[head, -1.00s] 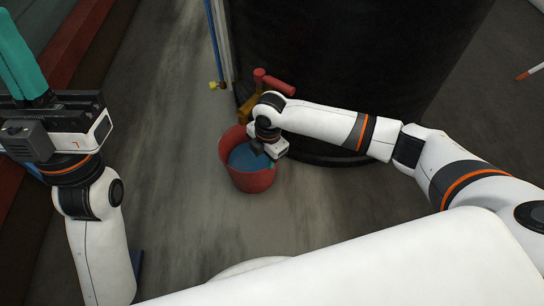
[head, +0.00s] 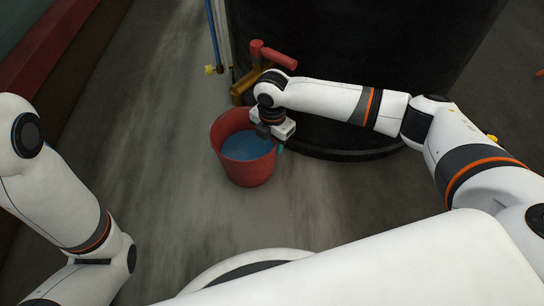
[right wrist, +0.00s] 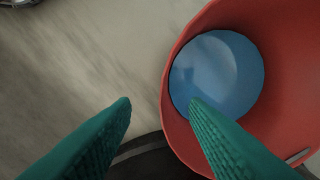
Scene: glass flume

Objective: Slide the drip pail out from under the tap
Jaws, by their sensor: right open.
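The red drip pail (head: 246,174) stands upright on the floor, with blue water-like contents inside. It also shows at the right of the right wrist view (right wrist: 290,70). The brass tap (head: 243,91) with a red handle stands just behind the pail's far rim. My right gripper (right wrist: 161,101) is open at the pail's right side. In the wrist view one teal finger overlaps the pail's inside and the other is outside, with the rim between them. Contact cannot be told. My left arm shows at the left, but its gripper is out of view.
A large black tank (head: 350,60) stands behind the tap and my right forearm. A blue pipe (head: 213,35) with a yellow end runs beside it. A red-brown ledge (head: 60,40) lies far left. The floor left of and before the pail is clear.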

